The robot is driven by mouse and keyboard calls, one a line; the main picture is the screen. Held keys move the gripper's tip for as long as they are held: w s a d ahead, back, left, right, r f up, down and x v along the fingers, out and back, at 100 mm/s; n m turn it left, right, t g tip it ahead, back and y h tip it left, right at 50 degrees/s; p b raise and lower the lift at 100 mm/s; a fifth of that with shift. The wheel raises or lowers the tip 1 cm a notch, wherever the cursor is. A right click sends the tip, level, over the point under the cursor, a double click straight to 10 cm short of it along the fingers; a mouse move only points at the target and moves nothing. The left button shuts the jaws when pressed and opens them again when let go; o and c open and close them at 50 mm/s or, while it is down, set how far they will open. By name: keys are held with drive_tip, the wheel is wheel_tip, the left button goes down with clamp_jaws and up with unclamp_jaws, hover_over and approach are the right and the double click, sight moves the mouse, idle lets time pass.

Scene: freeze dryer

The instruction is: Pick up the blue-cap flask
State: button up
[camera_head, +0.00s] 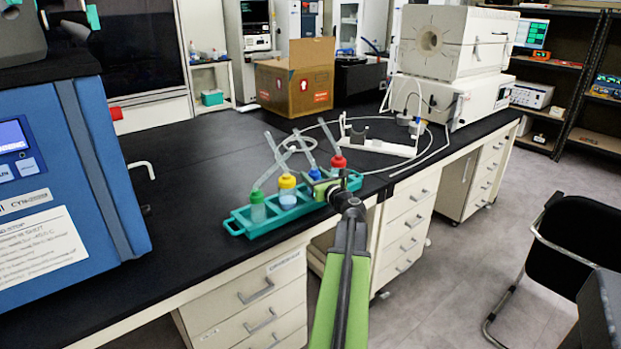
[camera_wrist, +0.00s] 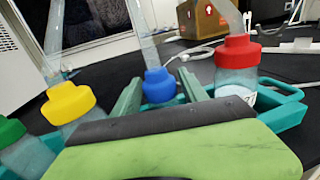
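The blue-cap flask (camera_wrist: 159,85) stands in the teal rack, with a clear tube rising from its cap. In the head view its blue cap (camera_head: 315,173) shows just behind my gripper (camera_head: 323,185), which hides its body. In the wrist view my gripper (camera_wrist: 161,82) is open, with one green finger on each side of the blue cap. A small gap shows between the cap and each finger. The teal rack (camera_head: 238,226) sits at the front edge of the black bench.
The yellow-cap flask (camera_head: 287,190) and green-cap flask (camera_head: 258,207) stand left of the blue cap; the red-cap flask (camera_head: 338,162) stands close on its right. A blue machine (camera_head: 95,180) is at left. A white stand (camera_head: 385,146) with looped tubing lies behind.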

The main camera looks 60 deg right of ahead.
clamp_jaws()
idle(0.4)
